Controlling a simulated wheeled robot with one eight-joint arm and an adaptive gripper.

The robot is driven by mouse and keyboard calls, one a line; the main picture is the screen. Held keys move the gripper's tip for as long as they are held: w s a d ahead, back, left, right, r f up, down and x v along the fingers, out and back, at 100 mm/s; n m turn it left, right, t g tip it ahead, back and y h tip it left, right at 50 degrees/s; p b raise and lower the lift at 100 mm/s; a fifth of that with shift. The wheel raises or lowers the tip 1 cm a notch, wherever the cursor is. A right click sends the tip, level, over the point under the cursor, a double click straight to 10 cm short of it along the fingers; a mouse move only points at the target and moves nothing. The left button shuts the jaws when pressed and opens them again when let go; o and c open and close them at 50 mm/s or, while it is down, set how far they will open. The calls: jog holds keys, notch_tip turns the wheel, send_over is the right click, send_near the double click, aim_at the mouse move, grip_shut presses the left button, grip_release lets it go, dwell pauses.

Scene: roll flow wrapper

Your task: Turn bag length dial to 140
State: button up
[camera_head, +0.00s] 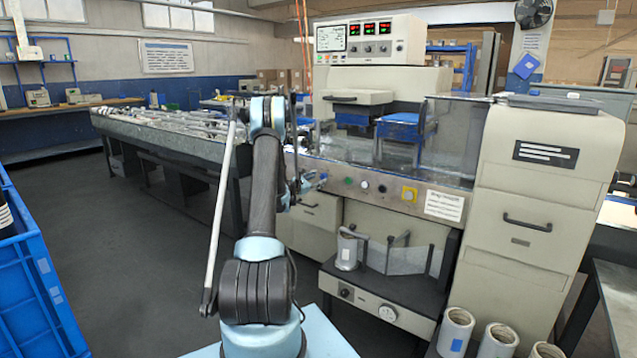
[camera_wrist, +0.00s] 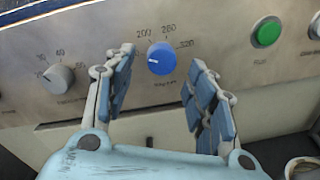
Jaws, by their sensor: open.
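A round blue dial (camera_wrist: 161,59) sits on the machine's front panel (camera_head: 375,188), between and beyond my open fingers in the wrist view. Its short white pointer mark points left. In the head view my gripper (camera_head: 308,182) is at the panel, partly hidden by my arm.
In the wrist view a grey knob (camera_wrist: 57,77) with its own scale is left of my gripper, and a green button (camera_wrist: 267,32) is at the right. A blue crate (camera_head: 35,290) stands at the left.

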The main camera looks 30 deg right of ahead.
jog(key=v, duration=0.9)
jog(key=shift+w+f, duration=0.1)
jog(key=m, duration=2.1)
send_near(322, 177)
jog(key=shift+g+h, duration=0.4)
jog(key=x, duration=0.8)
jog(key=shift+w+d+f, duration=0.2)
jog(key=shift+w+f, duration=0.1)
jog(key=shift+w, duration=0.15)
jog(key=c, duration=1.1)
